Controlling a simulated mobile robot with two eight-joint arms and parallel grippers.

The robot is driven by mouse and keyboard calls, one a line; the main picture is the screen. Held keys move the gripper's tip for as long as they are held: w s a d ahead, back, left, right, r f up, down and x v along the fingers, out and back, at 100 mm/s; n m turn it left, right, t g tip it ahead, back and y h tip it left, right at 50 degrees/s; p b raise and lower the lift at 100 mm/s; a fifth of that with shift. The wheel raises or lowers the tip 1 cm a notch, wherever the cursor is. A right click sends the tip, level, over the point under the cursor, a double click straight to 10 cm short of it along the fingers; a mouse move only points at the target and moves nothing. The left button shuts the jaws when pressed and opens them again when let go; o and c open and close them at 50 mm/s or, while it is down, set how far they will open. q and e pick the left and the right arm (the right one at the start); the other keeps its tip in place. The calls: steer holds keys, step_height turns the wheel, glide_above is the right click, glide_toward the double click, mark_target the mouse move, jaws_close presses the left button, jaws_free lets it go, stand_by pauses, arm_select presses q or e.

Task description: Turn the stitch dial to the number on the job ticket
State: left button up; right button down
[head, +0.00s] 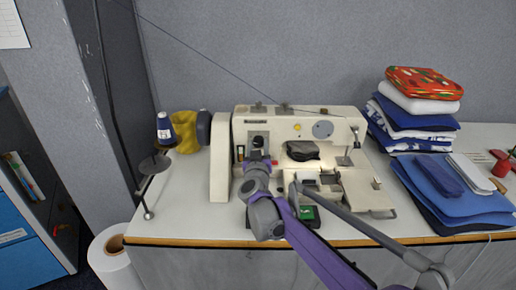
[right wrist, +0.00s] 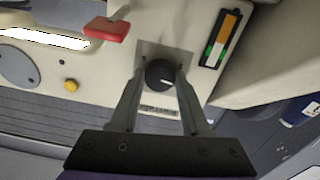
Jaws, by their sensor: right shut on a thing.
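The stitch dial (right wrist: 159,76) is a small dark round knob with a white mark, on the cream face of the sewing machine (head: 221,160). My right gripper (right wrist: 161,69) is shut on the dial, one finger on each side. In the head view my right gripper (head: 257,152) is at the left part of the machine and mostly covers the dial. Small lettering by the dial is too blurred to read. I cannot pick out the job ticket for sure. My left gripper is not in view.
In the right wrist view a red-tipped lever (right wrist: 105,29), a yellow button (right wrist: 71,86) and a striped strip (right wrist: 221,40) are near the dial. Folded cloths (head: 413,125) are stacked at the right.

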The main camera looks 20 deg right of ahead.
steer(key=n+b, duration=0.1)
steer(key=n, duration=0.3)
steer(key=shift+n, duration=1.8)
steer(key=shift+c, duration=1.8)
jaws_free()
steer(key=v, duration=1.1)
steer(key=shift+p, duration=0.35)
steer(key=shift+f, duration=0.1)
